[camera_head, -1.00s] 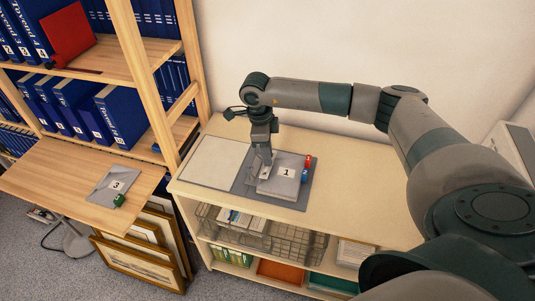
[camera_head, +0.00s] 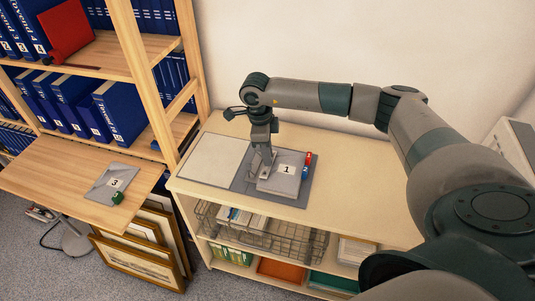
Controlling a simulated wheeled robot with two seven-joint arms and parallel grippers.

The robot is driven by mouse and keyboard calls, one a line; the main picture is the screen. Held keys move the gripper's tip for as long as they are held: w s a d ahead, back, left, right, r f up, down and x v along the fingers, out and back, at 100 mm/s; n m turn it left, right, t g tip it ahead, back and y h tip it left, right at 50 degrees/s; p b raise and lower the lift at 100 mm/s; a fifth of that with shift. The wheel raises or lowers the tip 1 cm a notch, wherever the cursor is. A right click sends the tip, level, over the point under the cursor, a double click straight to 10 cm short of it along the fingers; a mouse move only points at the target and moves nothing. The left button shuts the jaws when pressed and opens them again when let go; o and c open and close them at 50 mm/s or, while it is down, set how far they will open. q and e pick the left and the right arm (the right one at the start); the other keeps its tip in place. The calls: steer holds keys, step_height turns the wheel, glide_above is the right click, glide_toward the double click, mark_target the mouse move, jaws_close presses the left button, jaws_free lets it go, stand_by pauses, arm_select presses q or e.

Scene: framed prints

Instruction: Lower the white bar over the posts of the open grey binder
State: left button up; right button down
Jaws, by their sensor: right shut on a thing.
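The open grey binder lies on the pale wood cabinet top, with its whitish left cover (camera_head: 211,160) flat and its grey right side (camera_head: 301,198) under a grey packet marked 1 (camera_head: 286,184). My right gripper (camera_head: 265,168) points down at the left edge of the packet, near the binder's middle. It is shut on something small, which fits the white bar. The bar and the posts are mostly hidden by the fingers or too small to make out. I cannot tell whether the bar touches the posts. My left gripper is not in view.
A red block (camera_head: 308,158) and a blue-green one (camera_head: 305,173) lie at the packet's right edge. A packet marked 3 (camera_head: 114,184) lies on the wooden side table (camera_head: 60,180). A shelf with blue binders (camera_head: 120,113) stands at left. The cabinet top's right part (camera_head: 365,185) is clear.

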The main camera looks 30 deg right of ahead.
steer(key=shift+f, duration=0.25)
steer(key=c, duration=1.6)
jaws_free()
steer(key=shift+r+p, duration=1.45)
steer(key=shift+r, duration=2.1)
